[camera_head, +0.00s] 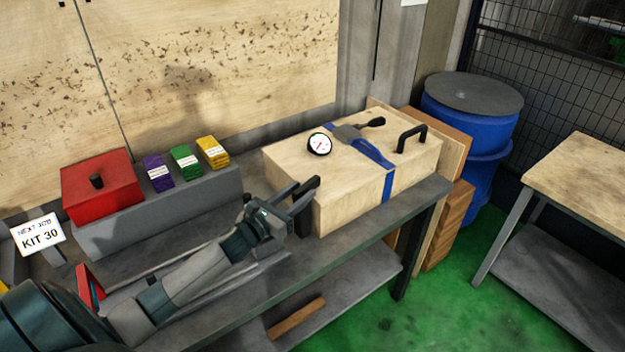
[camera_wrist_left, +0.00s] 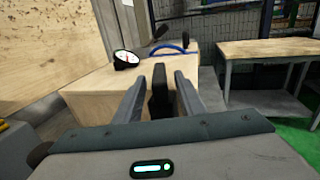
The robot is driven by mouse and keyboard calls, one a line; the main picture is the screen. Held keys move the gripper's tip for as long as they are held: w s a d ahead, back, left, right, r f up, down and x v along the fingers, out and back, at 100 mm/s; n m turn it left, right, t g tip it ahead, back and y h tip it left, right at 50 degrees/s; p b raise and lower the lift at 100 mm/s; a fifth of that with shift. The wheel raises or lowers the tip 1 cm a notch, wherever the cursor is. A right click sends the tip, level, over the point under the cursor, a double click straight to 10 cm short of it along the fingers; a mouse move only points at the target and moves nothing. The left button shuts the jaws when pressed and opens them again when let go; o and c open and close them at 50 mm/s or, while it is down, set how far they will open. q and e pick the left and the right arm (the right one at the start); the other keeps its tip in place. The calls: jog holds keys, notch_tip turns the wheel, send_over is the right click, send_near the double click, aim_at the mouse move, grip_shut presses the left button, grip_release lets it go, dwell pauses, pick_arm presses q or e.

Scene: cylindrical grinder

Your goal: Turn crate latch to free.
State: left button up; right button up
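The pale wooden crate (camera_head: 345,195) sits on the grey bench with a blue strap (camera_head: 387,187) over it. The latch (camera_head: 348,133), a grey lever with a black knob, lies across the strap on the lid. A black handle (camera_head: 412,137) is at the crate's right side, and another black handle (camera_head: 307,188) is at its left end. My left gripper (camera_head: 298,203) is at this left handle. In the left wrist view the handle (camera_wrist_left: 160,92) stands between the two fingers, with narrow gaps seeming to show beside it. My right gripper is out of view.
A round white gauge (camera_head: 319,144) is on the lid near the latch. A red box (camera_head: 101,188) and purple, green and yellow packs stand on a grey ledge at left. A blue drum (camera_head: 470,112) and a wood-topped table (camera_head: 585,180) are at right.

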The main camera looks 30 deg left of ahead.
aim_at(313, 183)
pick_arm(q)
jog(key=shift+w+d+p, duration=0.2)
jog(key=shift+w+p, duration=0.2)
jog(key=shift+w, duration=1.1)
jog(key=shift+w+d+p, duration=0.2)
jog(key=shift+w+p, duration=0.2)
jog(key=shift+w, duration=1.05)
grip_shut()
